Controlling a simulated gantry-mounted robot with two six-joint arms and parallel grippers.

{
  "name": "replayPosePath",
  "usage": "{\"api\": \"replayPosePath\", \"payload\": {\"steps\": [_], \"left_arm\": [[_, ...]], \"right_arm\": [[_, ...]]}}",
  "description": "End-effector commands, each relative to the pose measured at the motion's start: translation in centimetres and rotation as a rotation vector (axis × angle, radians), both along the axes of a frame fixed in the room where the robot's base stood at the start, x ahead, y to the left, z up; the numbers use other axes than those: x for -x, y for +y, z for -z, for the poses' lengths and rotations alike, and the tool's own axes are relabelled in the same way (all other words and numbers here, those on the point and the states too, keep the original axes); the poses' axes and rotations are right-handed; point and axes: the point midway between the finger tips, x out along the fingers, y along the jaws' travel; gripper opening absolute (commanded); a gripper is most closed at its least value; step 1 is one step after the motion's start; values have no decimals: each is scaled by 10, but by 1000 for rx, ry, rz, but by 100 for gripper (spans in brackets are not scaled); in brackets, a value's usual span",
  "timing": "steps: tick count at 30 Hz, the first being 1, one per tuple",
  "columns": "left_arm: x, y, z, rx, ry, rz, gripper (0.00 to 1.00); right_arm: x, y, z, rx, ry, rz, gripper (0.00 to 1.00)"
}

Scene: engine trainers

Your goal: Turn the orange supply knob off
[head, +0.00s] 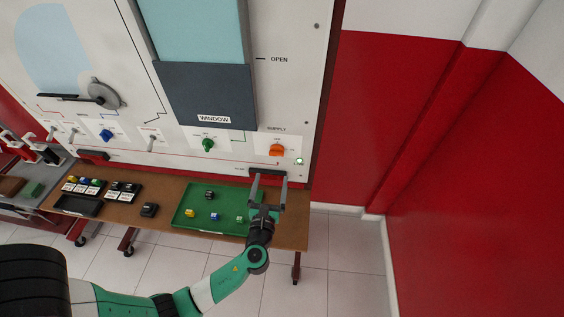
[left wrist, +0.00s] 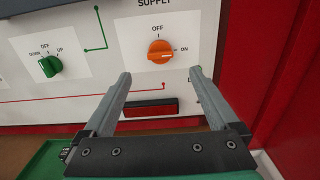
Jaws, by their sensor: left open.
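The orange supply knob (head: 277,150) is on a white plate at the lower right of the upright panel. In the left wrist view the orange knob (left wrist: 160,51) has its grip lying roughly level, in line with the ON mark on its right; OFF is printed above it. My left gripper (head: 268,178) is open and empty, below the knob and in front of the panel. In the left wrist view its fingertips (left wrist: 161,74) are spread either side of the knob's line, lower than the knob and apart from it. My right gripper is not in view.
A lit green lamp (head: 299,161) is right of the knob. A green knob (head: 208,146) is to its left. A red bar in a dark frame (left wrist: 150,108) sits below. A green tray (head: 185,216) with small blocks lies on the brown table (head: 290,235). A red wall stands right.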

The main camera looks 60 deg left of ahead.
Motion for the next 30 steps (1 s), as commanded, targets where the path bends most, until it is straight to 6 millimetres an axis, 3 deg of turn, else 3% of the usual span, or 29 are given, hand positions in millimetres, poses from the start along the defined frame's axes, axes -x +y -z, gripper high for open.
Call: {"api": "replayPosePath", "payload": {"steps": [15,26,27,30], "left_arm": [[-57,81,1,3,-6,-2,94],[-64,90,-1,3,-5,1,94],[-64,90,-1,3,-5,1,92],[-64,90,-1,3,-5,1,74]], "right_arm": [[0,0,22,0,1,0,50],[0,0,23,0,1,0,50],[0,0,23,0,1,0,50],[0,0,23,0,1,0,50]]}}
